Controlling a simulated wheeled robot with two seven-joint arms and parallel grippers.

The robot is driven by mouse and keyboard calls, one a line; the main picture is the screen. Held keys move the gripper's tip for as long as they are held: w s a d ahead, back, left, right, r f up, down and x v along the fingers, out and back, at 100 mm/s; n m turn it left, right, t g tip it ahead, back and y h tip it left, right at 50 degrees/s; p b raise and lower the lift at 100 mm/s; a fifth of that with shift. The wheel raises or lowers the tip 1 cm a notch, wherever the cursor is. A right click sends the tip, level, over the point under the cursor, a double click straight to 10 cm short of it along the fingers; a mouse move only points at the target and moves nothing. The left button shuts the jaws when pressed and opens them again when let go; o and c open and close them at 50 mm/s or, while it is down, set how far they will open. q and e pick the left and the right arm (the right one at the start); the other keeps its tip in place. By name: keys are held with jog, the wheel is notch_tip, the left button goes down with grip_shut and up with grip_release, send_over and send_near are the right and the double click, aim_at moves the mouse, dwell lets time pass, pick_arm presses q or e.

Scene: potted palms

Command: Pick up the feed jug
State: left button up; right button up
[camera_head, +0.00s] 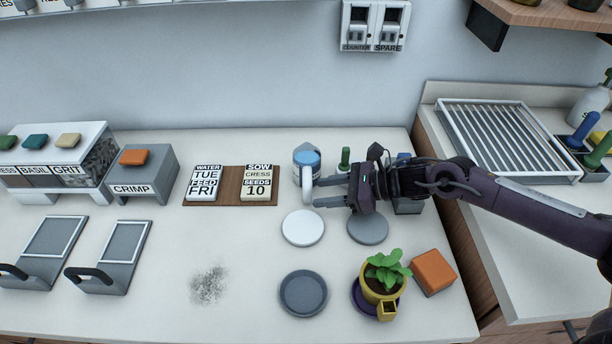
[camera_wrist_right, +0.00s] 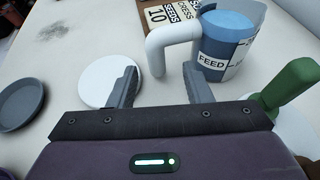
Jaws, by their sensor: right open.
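The feed jug (camera_head: 307,160) stands upright at the back middle of the counter, a clear jug with blue contents and a white handle. In the right wrist view the jug (camera_wrist_right: 230,45) shows its FEED label, and its white handle (camera_wrist_right: 172,38) points toward my gripper. My right gripper (camera_head: 318,192) is open, its fingers reaching left toward the handle. In the wrist view the fingertips (camera_wrist_right: 160,78) are spread with the handle just beyond and between them. I cannot tell whether either finger touches it. My left gripper is not in view.
A white saucer (camera_head: 303,240), a grey saucer (camera_head: 368,241) and a dark dish (camera_head: 303,307) lie in front. A green-handled tool (camera_wrist_right: 285,85) stands close to my right gripper. A potted plant (camera_head: 383,280) and an orange block (camera_head: 433,272) are nearer. Label blocks (camera_head: 257,183) sit left of the jug.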

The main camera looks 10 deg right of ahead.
aim_at(300, 204)
jog(key=p+x, duration=0.2)
jog(key=x, duration=0.4)
jog(key=shift+a+f, duration=0.1)
jog(key=shift+a, duration=0.35)
jog(key=shift+s, duration=0.1)
grip_shut()
